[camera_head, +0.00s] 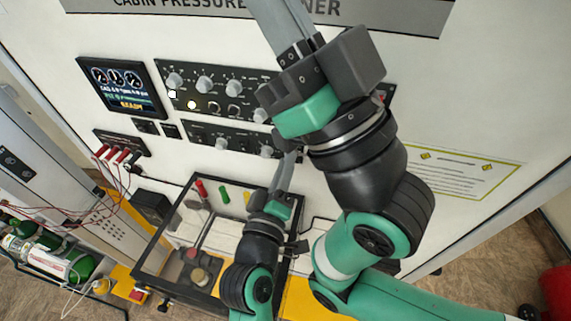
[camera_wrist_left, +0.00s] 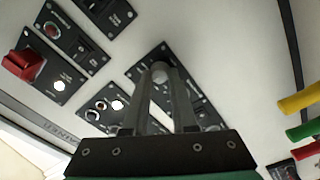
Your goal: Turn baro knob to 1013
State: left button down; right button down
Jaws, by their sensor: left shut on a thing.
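In the head view my left gripper (camera_head: 287,162) reaches up to the right part of the lower control panel (camera_head: 236,140). Its fingertips are partly hidden behind my right arm's gripper. In the left wrist view my left gripper (camera_wrist_left: 160,88) is shut on a round grey knob (camera_wrist_left: 161,70), with the two fingers meeting at it. The knob's label and scale cannot be read. My right gripper (camera_head: 285,20) is large and close to the head camera, and its fingertips run out of the top of the picture.
An upper panel (camera_head: 214,104) carries several grey knobs. A display (camera_head: 121,86) with round gauges is at its left. A clear-sided box (camera_head: 152,262) stands below. A red switch (camera_wrist_left: 24,63) and coloured handles (camera_wrist_left: 300,101) flank the gripper in the wrist view.

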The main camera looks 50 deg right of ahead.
pick_arm(q)
jog(key=c, duration=0.7)
grip_release()
jog(key=p+v, duration=0.3)
jog(key=v, duration=0.8)
jog(key=shift+s+a+p, duration=0.15)
jog(key=shift+a+p, duration=0.15)
jog(key=shift+p, duration=0.1)
